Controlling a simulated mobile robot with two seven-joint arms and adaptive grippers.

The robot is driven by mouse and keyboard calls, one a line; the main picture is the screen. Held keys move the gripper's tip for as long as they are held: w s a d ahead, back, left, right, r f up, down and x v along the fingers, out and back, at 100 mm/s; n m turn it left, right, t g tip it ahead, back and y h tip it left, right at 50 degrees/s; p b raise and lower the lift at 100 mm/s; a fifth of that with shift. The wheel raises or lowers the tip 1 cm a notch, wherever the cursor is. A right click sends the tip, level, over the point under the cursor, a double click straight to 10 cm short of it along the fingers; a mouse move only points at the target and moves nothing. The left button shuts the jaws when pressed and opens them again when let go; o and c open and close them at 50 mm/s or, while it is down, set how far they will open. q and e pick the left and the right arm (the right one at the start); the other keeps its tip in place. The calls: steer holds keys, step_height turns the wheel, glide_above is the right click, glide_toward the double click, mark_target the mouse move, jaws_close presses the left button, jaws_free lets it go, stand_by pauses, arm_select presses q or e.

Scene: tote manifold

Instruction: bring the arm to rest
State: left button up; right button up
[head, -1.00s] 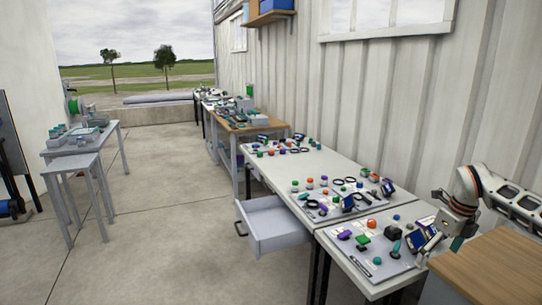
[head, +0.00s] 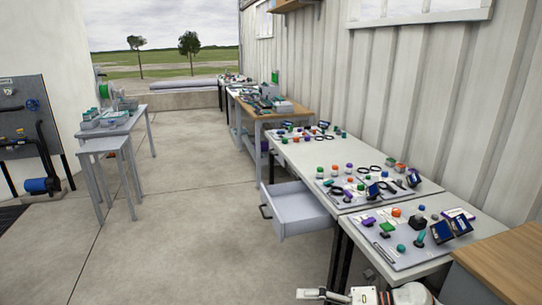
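My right arm shows at the bottom edge of the head view, low in front of the near table. Its gripper (head: 322,295) points left, beside the near table's front side and apart from the things on it. Only a part of it is inside the picture, so I cannot see whether its fingers are open or shut. Nothing held shows. My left gripper is not in view.
The near table (head: 408,203) bears boards with several coloured knobs and small parts. Its drawer (head: 300,212) stands open into the aisle. A wooden-topped table (head: 500,262) is at the lower right. A grey side table (head: 103,144) stands left. The floor (head: 190,220) between is clear.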

steer(key=s+a+r+m+t+y, duration=0.2)
steer(key=a+m+t, duration=0.15)
steer(key=m, duration=0.25)
steer(key=s+d+f+m+t+h, duration=0.2)
steer(key=s+d+f+m+h, duration=0.4)
steer(key=f+m, duration=0.4)
steer(key=s+d+f+m+t+h, duration=0.1)
steer(key=s+d+f+m+h, duration=0.6)
steer(key=m, duration=0.9)
steer(key=s+d+f, duration=0.1)
steer(key=s+f, duration=0.2)
steer(key=s, duration=0.1)
steer(key=shift+t+h, duration=0.3)
steer(key=shift+t, duration=0.05)
